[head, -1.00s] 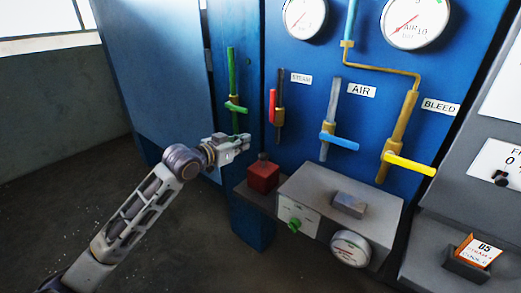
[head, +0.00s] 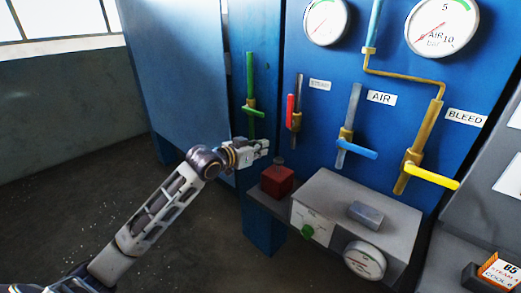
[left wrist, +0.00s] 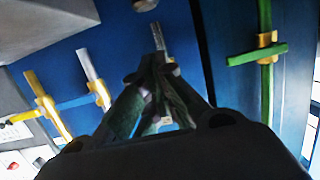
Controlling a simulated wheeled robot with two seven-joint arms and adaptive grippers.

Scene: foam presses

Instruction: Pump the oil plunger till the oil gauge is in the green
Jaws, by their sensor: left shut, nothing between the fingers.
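A red block (head: 277,181) with a small dark knob (head: 279,161) on top sits on a ledge left of the grey box; it looks like the oil plunger, though I read no label on it. A small round gauge (head: 364,261) is on the front of the grey box, probably the oil gauge; its needle and green zone are too small to read. My left gripper (head: 263,148) is shut and empty, just above and left of the knob, seemingly apart from it. The left wrist view shows its closed fingers (left wrist: 156,75). My right gripper is not in view.
Green (head: 250,110), red (head: 291,111), blue (head: 357,150) and yellow (head: 432,176) valve handles line the blue panel behind. The floor at left is clear.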

